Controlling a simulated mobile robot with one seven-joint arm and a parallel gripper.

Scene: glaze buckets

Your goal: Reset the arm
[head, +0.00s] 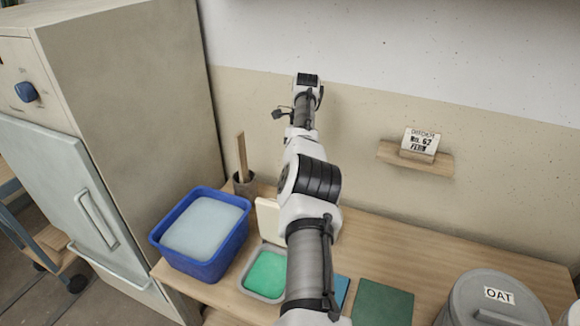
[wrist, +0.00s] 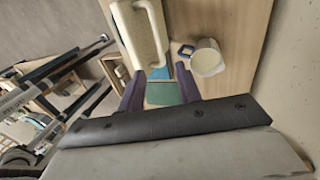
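My arm (head: 318,210) reaches up and away over the bench in the head view, in front of the wall. My gripper is not clearly visible there. In the wrist view my gripper (wrist: 160,72) shows two purple fingers spread apart, with nothing seen held between them. Beyond the fingers lie a white handle (wrist: 157,22) on a cream-coloured thing, a white cup (wrist: 207,58) and a teal square (wrist: 163,93). The fingers appear well apart from the bench, though the exact height cannot be told.
A blue tub (head: 202,268) of pale liquid, a tray of green glaze (head: 267,275), a dark green tile (head: 383,303) and an OAT bucket (head: 492,300) stand on the bench (head: 400,250). A wall shelf (head: 415,158) holds a card. A tall cabinet (head: 130,100) stands left.

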